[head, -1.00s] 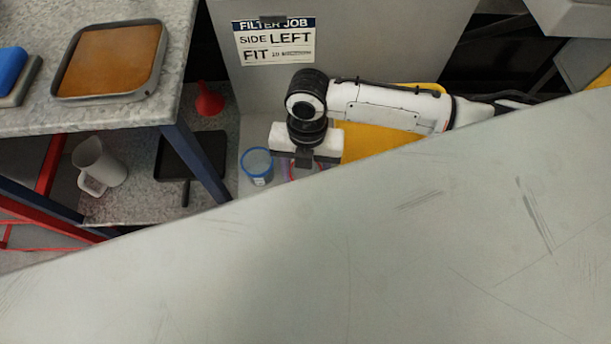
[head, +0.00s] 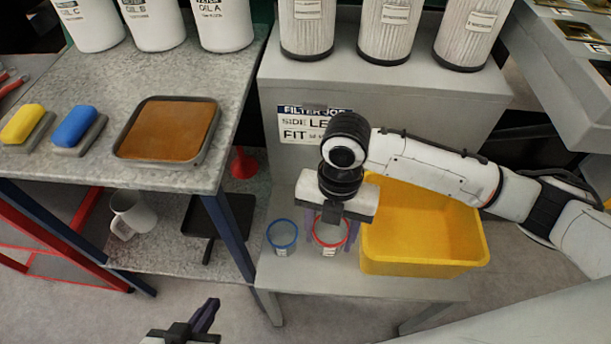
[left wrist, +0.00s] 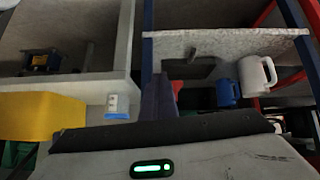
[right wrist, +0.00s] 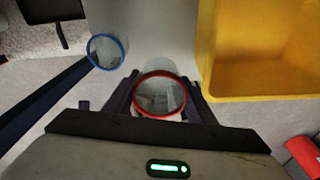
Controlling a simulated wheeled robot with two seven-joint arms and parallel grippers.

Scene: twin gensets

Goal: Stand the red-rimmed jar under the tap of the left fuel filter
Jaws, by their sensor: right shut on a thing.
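The red-rimmed jar (head: 330,232) is a clear jar standing upright on the low grey shelf, between a blue-rimmed jar (head: 282,235) and a yellow bin. My right gripper (head: 328,240) comes down from above and is shut on it; in the right wrist view the fingers (right wrist: 160,102) lie on both sides of the jar (right wrist: 160,95). My left gripper (head: 208,312) is low at the bottom edge, away from the jars. In the left wrist view its fingers (left wrist: 160,95) are together with nothing between them. I see no filter tap in these views.
The yellow bin (head: 420,265) stands close right of the red-rimmed jar. A sign (head: 305,122) reads "FILTER JOB SIDE LEFT". Spare filters (head: 385,35) stand above. The left bench holds a brown-filled tray (head: 165,155); a white jug (head: 130,215) is below. Floor in front is open.

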